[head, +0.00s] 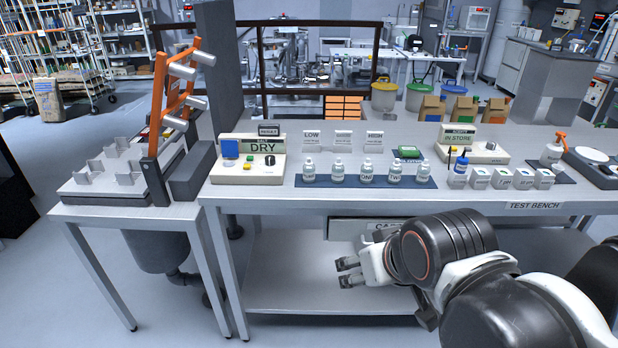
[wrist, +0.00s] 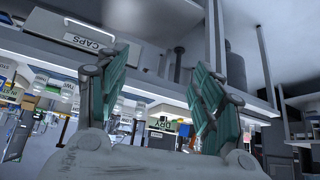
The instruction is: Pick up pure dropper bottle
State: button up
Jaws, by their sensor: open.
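Several small clear dropper bottles with white labels stand upright in a row on a dark blue mat (head: 447,185) on the test bench. The leftmost bottle (head: 309,171) and the rightmost bottle (head: 424,173) stand at the row's ends. The label words are too small to read surely, so I cannot tell which bottle is the pure one. My gripper (head: 348,272) is below and in front of the bench top, apart from the bottles, pointing left. In the wrist view, my gripper (wrist: 166,70) has its green-padded fingers spread with nothing between them.
The bench's front edge (head: 400,196) lies above my gripper. A CAPS drawer (wrist: 95,42) hangs beneath the bench. A DRY box (head: 250,170) stands left of the bottles; LOW and HIGH cards stand behind.

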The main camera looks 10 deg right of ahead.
aim_at(308, 167)
jog(key=l+u, duration=0.15)
jog(key=l, duration=0.55)
jog(key=l+u, duration=0.2)
jog(key=l, duration=0.5)
jog(key=k+l+u, duration=0.15)
jog(key=l, duration=0.55)
jog(key=k+l+u, duration=0.15)
jog(key=l, duration=0.25)
jog(key=l+u, duration=0.2)
jog(key=l, duration=0.15)
jog(key=l+z, duration=0.1)
jog(key=l, duration=0.15)
